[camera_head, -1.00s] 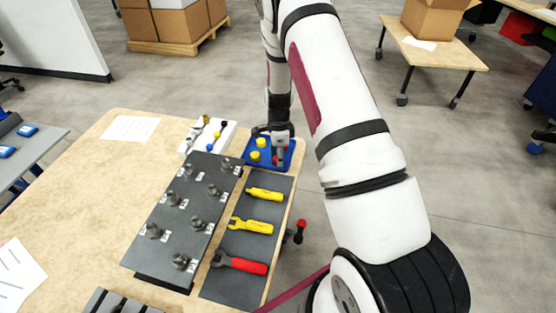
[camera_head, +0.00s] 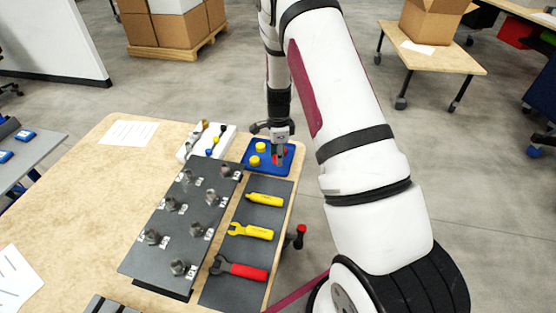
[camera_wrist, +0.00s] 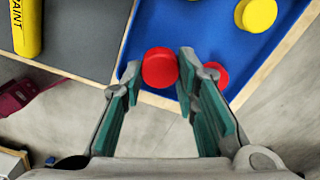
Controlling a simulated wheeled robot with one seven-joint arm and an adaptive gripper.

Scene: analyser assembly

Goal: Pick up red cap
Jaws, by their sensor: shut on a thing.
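A round red cap (camera_wrist: 160,68) sits between the fingertips of my gripper (camera_wrist: 160,72) in the wrist view, and the fingers are shut on it. A second red cap (camera_wrist: 216,70) lies just to the right, partly hidden behind the right finger. Both are over the blue tray (camera_wrist: 200,40). In the head view my gripper (camera_head: 279,158) is over the right part of the tray (camera_head: 250,166), with a little red showing at its fingertips. I cannot tell how far the held cap is above the tray.
Yellow caps (camera_wrist: 256,13) are at the tray's far side in the wrist view. A dark mat (camera_head: 222,285) holds yellow and red tools. A black board with metal fittings (camera_head: 150,262) lies left of it. A white rack (camera_head: 188,147) stands left of the tray. The table's right edge is close.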

